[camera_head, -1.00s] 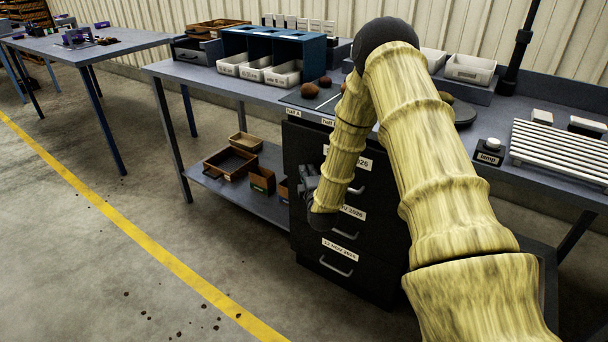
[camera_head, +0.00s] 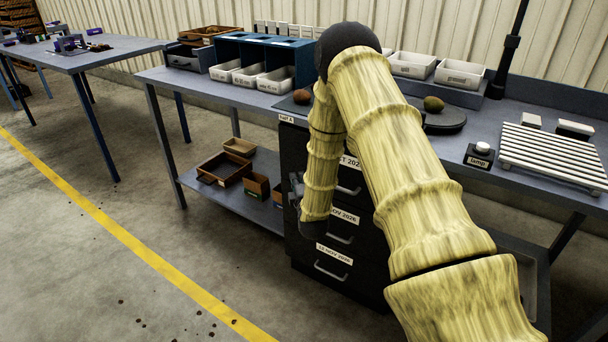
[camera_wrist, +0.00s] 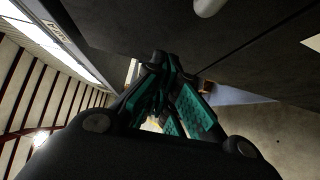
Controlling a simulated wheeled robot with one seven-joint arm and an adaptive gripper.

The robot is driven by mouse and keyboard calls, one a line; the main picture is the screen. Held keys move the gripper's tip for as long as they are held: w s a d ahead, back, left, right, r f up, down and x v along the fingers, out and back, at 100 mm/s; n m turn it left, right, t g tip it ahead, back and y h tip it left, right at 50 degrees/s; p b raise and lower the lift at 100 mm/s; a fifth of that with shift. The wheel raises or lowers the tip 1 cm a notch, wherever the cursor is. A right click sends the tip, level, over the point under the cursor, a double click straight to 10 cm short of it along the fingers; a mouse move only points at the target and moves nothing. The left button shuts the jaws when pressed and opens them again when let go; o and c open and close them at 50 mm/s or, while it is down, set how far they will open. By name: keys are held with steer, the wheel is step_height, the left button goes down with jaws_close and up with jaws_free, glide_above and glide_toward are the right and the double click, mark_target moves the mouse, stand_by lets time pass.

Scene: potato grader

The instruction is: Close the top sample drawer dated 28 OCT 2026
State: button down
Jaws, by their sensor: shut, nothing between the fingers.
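The black drawer cabinet (camera_head: 293,246) stands under the bench. Its top drawer (camera_head: 348,190) has a handle and a label partly hidden by my arm, with "CT 2026" readable. Whether this drawer stands out from the cabinet is unclear. Below it are a NOV 2026 drawer (camera_head: 342,238) and a 12 NOV 2026 drawer (camera_head: 331,269). My gripper (camera_head: 297,187) is at the left part of the cabinet front, partly hidden by my arm. In the wrist view, my gripper (camera_wrist: 168,62) is shut and empty beside a dark cabinet surface; a pale handle (camera_wrist: 207,5) shows at the top edge.
The bench (camera_head: 205,86) holds white bins (camera_head: 276,79), a blue rack (camera_head: 262,52), a slatted rack (camera_head: 552,156) and a lamp button box (camera_head: 480,155). The lower shelf (camera_head: 262,212) carries brown boxes (camera_head: 223,168).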

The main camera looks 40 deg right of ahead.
steer(key=v, duration=1)
steer(key=shift+a+f, duration=0.1)
steer(key=shift+f, duration=0.1)
steer(key=s+a+f+m+g+y, duration=0.3)
steer(key=s+a+f+m+g, duration=0.25)
steer(key=s+a+f, duration=0.55)
steer(key=s+a+f+m+g+y, duration=0.3)
steer(key=s+a+f+m+g, duration=0.3)
steer(key=s+f, duration=0.85)
steer(key=s+a+f+m+g, duration=0.1)
steer(key=s+a+g, duration=0.15)
steer(key=s, duration=0.45)
steer(key=s+a+f+m+g, duration=0.1)
steer(key=s+a+g, duration=0.15)
steer(key=s, duration=0.55)
step_height(320, 180, up, 13)
steer(key=a+p, duration=0.1)
steer(key=p, duration=1.1)
steer(key=shift+s+y, duration=0.15)
steer(key=shift+y, duration=0.25)
steer(key=shift+s+m, duration=0.1)
steer(key=shift+m, duration=0.25)
